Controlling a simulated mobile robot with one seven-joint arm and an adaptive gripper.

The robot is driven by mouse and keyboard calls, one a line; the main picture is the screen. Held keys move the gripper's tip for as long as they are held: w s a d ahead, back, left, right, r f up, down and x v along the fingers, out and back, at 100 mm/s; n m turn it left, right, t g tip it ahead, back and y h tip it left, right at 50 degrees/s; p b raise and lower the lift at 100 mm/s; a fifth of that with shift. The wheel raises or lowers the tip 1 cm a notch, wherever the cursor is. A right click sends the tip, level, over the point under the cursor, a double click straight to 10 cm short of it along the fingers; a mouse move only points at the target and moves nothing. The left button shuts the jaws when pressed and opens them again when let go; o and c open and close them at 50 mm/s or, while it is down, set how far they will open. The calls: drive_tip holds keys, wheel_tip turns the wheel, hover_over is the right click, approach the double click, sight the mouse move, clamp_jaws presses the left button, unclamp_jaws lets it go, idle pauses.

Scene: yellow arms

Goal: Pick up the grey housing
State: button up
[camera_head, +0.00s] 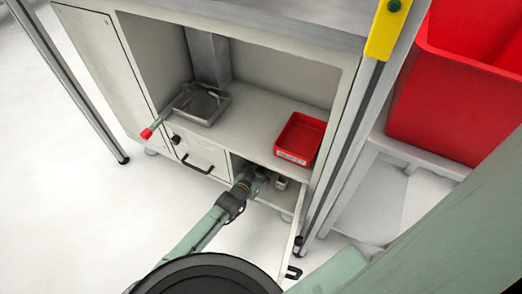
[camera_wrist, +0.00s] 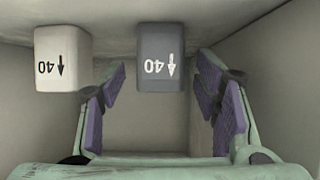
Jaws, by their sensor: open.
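The grey housing (camera_wrist: 161,58) is a dark grey block marked with an arrow and "40", upside down in the wrist view at top centre. My gripper (camera_wrist: 160,80) is open, with purple-padded fingers to the left and right of the housing's near end. The housing seems to lie ahead of or just between the fingertips; I cannot tell whether they touch it. In the head view my gripper (camera_head: 256,180) reaches into the open lower compartment of the cabinet, where the arm hides most of what is inside.
A white block (camera_wrist: 63,58) with the same marking stands left of the grey one. Compartment walls (camera_wrist: 275,75) are close on the right. In the head view, a red tray (camera_head: 301,138) and a grey metal pan (camera_head: 203,106) sit on the shelf above. An open door (camera_head: 300,225) stands right of the arm.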

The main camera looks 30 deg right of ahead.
drive_tip(key=shift+c, duration=0.2)
drive_tip(key=c, duration=1.1)
